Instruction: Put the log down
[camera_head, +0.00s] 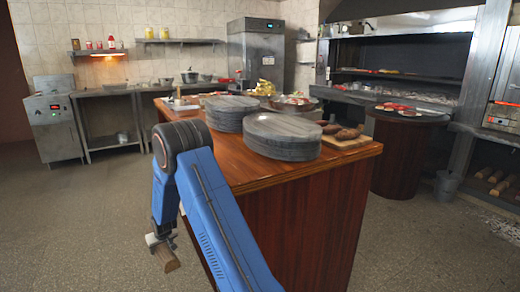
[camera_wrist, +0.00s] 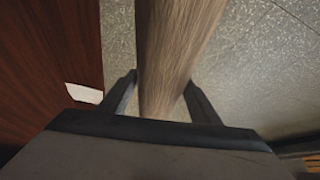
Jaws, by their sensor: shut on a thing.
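My gripper (camera_head: 156,240) hangs low beside the left side of the wooden counter, above the grey floor. It is shut on a brown log (camera_head: 167,258), whose end sticks out below the fingers in the head view. In the wrist view the log (camera_wrist: 172,50) runs up the picture between my two fingers (camera_wrist: 162,98). The speckled floor shows beyond it. I cannot tell how far the log is above the floor.
The wooden counter (camera_head: 310,215) stands close on the right, with stacks of grey plates (camera_head: 282,140) on top. More logs (camera_head: 497,180) lie under the oven at the far right, near a grey bucket (camera_head: 447,186). The floor (camera_head: 70,220) at left is clear.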

